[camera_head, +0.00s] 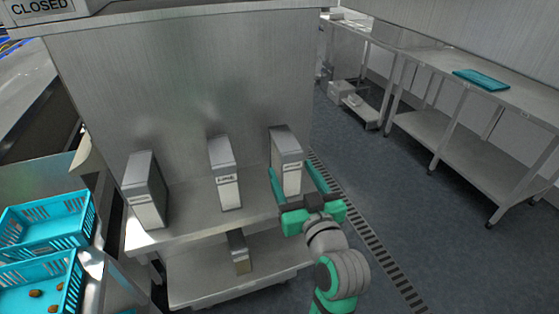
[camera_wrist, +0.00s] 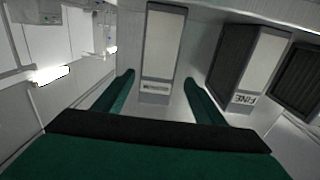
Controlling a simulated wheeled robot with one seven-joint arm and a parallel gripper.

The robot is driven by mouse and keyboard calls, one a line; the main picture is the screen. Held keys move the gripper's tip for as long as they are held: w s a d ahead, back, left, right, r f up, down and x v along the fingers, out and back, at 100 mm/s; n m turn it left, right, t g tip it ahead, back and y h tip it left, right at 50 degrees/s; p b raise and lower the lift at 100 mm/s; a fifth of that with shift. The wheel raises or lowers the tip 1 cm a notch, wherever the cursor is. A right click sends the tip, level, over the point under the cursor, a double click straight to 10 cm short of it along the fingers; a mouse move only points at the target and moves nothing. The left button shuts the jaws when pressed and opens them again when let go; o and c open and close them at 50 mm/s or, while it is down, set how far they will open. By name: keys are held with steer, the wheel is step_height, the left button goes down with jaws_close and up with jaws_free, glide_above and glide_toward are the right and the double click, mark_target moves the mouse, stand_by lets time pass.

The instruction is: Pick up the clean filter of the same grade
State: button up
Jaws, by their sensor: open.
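My gripper (camera_head: 293,170) is open at the right-hand filter (camera_head: 288,165) on the upper shelf. In the wrist view this grey, box-like filter (camera_wrist: 163,50) stands between my fingertips (camera_wrist: 159,80), with a gap on each side; its label is too small to read. The middle filter (camera_head: 224,175) stands upright to its left. In the wrist view a neighbouring filter (camera_wrist: 248,70) has a label that seems to read FINE, turned over. A left filter (camera_head: 145,190) stands on the same shelf. A smaller-looking filter (camera_head: 238,252) stands on the lower shelf.
A steel panel (camera_head: 190,85) rises behind the upper shelf (camera_head: 185,212). Teal crates (camera_head: 45,222), one holding brown dates, are at the left. A steel table (camera_head: 450,75) with a teal tray (camera_head: 481,79) stands at the right. The floor between is clear.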

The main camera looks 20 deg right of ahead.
mark_target(294, 169)
steer(key=shift+w+d, duration=0.25)
steer(key=shift+w, duration=0.5)
steer(key=shift+w+d, duration=0.25)
steer(key=shift+w, duration=0.45)
steer(key=w, duration=0.2)
steer(key=w+r, duration=0.1)
steer(key=w, duration=0.1)
steer(key=shift+w+a, duration=0.1)
steer(key=shift+a, duration=0.05)
steer(key=shift+w+f, duration=0.1)
steer(key=shift+w, duration=0.5)
steer(key=c, duration=1.2)
steer(key=shift+w, duration=0.15)
steer(key=shift+c, duration=0.3)
